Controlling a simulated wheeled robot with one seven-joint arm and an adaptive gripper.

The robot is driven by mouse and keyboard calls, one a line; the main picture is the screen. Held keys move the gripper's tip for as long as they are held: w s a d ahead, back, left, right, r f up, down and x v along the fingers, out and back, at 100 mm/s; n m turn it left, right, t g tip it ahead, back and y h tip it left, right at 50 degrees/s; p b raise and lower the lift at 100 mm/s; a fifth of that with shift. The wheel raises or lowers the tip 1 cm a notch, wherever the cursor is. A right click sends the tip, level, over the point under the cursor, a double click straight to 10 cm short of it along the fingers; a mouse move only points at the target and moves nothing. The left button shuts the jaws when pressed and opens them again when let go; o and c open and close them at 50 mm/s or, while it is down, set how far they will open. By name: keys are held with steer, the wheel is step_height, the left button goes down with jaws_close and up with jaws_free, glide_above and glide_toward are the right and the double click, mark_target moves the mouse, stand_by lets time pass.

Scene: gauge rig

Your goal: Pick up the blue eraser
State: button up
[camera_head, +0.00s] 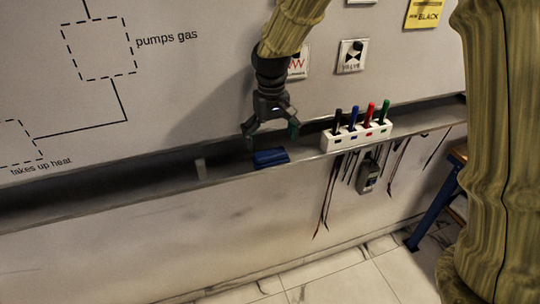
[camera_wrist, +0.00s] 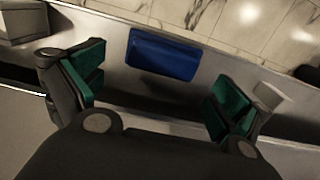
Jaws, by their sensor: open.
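The blue eraser (camera_head: 271,158) lies on the whiteboard's ledge (camera_head: 225,168), left of the marker holder in the head view. In the wrist view the eraser (camera_wrist: 164,55) shows as a blue block near the top centre, beyond the fingertips and roughly between them. My gripper (camera_head: 271,135) is open and empty, just above the eraser. Its green-padded fingers (camera_wrist: 160,92) are spread wide in the wrist view. The eraser and the fingers look apart.
A white holder (camera_head: 357,136) with black, blue, red and green markers stands on the ledge close to the right. Cables and a grey device (camera_head: 368,176) hang below the ledge.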

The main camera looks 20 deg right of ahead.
mark_target(271, 153)
steer(key=shift+s+f+p, duration=0.15)
steer(key=shift+s+p, duration=0.1)
steer(key=shift+p, duration=0.05)
steer(key=shift+a+f+p, duration=0.15)
steer(key=shift+f+p, duration=0.85)
steer(key=shift+f, duration=1.4)
steer(key=shift+s, duration=0.2)
steer(key=c, duration=0.9)
